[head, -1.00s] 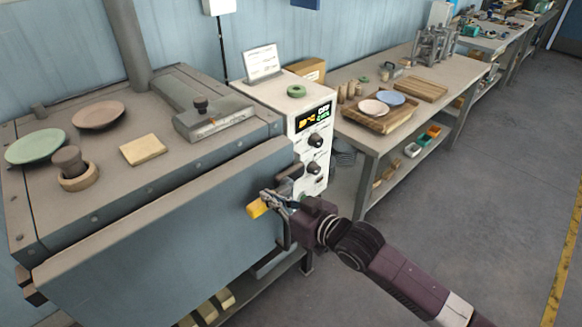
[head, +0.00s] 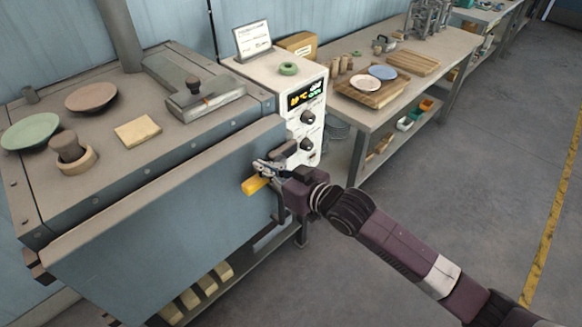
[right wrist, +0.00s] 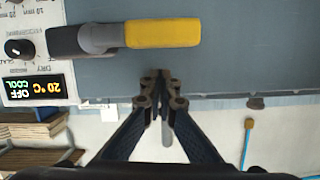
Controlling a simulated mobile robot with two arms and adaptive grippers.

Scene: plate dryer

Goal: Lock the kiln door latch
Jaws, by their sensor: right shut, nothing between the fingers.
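The kiln door (head: 170,215) is the blue-grey front panel; I cannot tell whether it is fully flush with the kiln body. The latch has a yellow grip (head: 254,185) near the door's right edge. In the right wrist view the yellow grip (right wrist: 163,33) lies level, with its grey and dark base (right wrist: 85,40) reaching toward the control panel. My right gripper (head: 262,168) is beside the grip in the head view. In the right wrist view its fingertips (right wrist: 163,78) are together and empty, apart from the grip. My left gripper is not in view.
The white control panel (head: 306,130) reads 20 °C, COOL and OFF. Plates, a brush and a block rest on the kiln top (head: 105,145). A workbench (head: 400,100) with a wooden tray stands at the back right. The floor (head: 455,190) to the right is clear.

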